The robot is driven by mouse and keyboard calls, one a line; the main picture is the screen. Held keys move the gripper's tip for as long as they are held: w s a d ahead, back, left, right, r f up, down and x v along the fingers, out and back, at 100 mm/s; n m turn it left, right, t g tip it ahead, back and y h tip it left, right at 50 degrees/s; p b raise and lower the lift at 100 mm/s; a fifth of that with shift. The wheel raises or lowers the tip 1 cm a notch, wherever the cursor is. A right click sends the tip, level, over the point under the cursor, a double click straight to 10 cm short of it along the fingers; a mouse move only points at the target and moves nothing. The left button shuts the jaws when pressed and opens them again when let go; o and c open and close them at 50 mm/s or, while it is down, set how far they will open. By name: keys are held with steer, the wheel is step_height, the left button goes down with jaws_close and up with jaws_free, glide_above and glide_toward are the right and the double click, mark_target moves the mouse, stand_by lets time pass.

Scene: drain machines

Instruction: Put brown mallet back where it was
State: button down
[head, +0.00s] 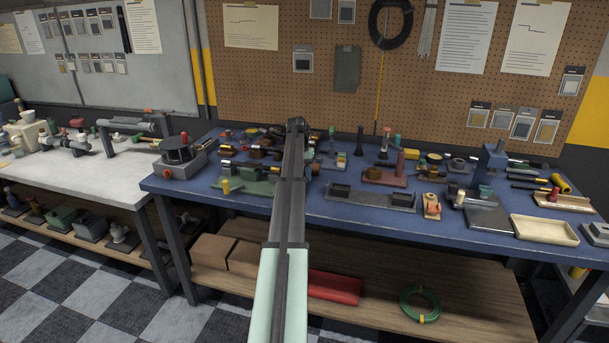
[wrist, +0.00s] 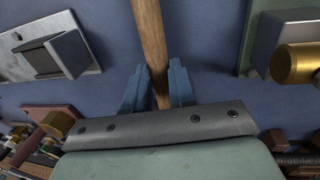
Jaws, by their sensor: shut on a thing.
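In the wrist view my gripper (wrist: 158,88) has its two blue fingers closed on a round brown wooden handle (wrist: 149,35), which I take to be the brown mallet's. The handle runs up out of the top of the picture, so the mallet's head is not seen. The blue bench top (wrist: 205,40) lies behind the handle; I cannot tell whether the mallet touches it. In the head view my arm hides the gripper and the mallet over the blue bench (head: 460,228).
In the wrist view, a grey plate with a dark block (wrist: 60,55) is at left and a brass cylinder (wrist: 295,63) at right. In the head view, the bench is crowded with fittings, a beige tray (head: 544,230) and a long grey plate (head: 370,202). Its front edge is mostly clear.

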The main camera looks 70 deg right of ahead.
steer(key=shift+f, duration=0.45)
steer(key=shift+c, duration=1.9)
jaws_free()
steer(key=shift+r, duration=0.25)
steer(key=shift+w+r, duration=0.25)
steer(key=shift+r, duration=1.1)
steer(key=shift+w+r, duration=0.2)
steer(key=shift+r, duration=1.15)
